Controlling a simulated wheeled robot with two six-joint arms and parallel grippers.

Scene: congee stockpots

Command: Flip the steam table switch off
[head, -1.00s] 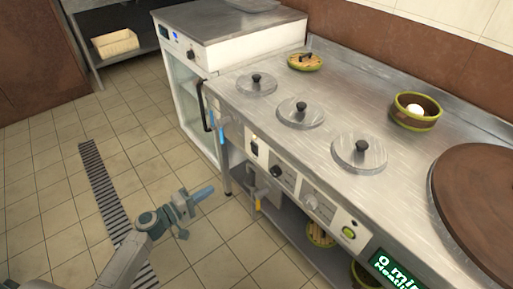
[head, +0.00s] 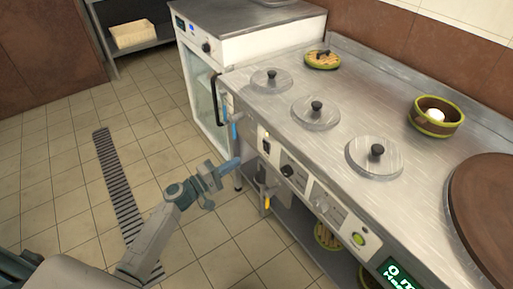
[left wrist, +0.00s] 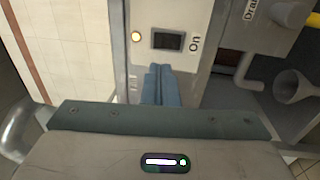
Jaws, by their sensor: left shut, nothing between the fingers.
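The steam table (head: 255,93) has a control panel along its front. The dark rocker switch (head: 266,147) is at the panel's left end. My left gripper (head: 236,163) is shut and empty, in front of the panel and a little left of the switch in the head view. In the left wrist view its closed blue fingertips (left wrist: 160,72) point at the panel just below the switch; I cannot tell whether they touch it. My right gripper is not in view.
Round lids (head: 374,156) cover wells in the steel top. Knobs (head: 287,171) and a green button (head: 358,239) are farther along the panel. A yellow-handled drain valve (head: 267,202) hangs below. A glass-fronted cabinet (head: 205,90) stands at the left. The tiled floor (head: 70,185) is clear.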

